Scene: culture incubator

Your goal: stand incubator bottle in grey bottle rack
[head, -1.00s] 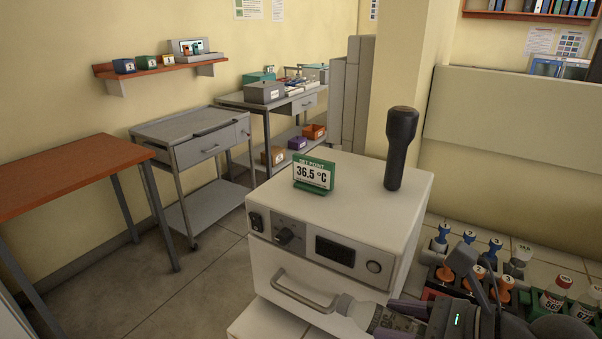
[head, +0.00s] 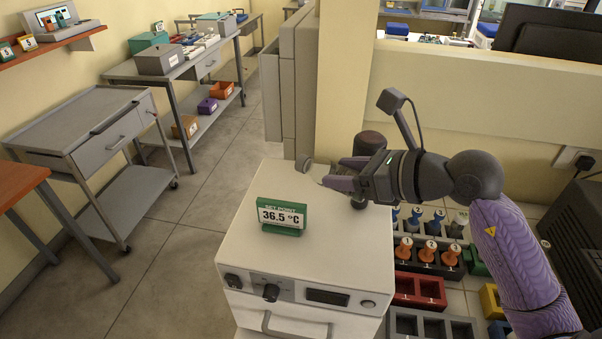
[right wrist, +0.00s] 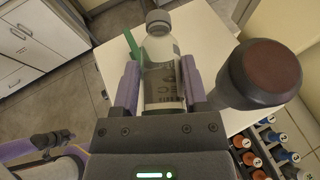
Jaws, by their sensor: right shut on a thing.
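My right gripper (head: 338,174) is shut on a clear bottle with a grey cap and printed label. The bottle (right wrist: 162,75) lies between the purple fingers in the right wrist view, its cap pointing away from the palm. A grey rack (head: 462,331) with open, empty-looking compartments is at the bottom of the head view, right of the incubator, partly cut off by the frame. My left gripper is not in view.
A red rack (head: 418,290) and a black rack with orange-topped items (head: 430,265) stand beyond the grey rack. A yellow block (head: 491,300) is right.

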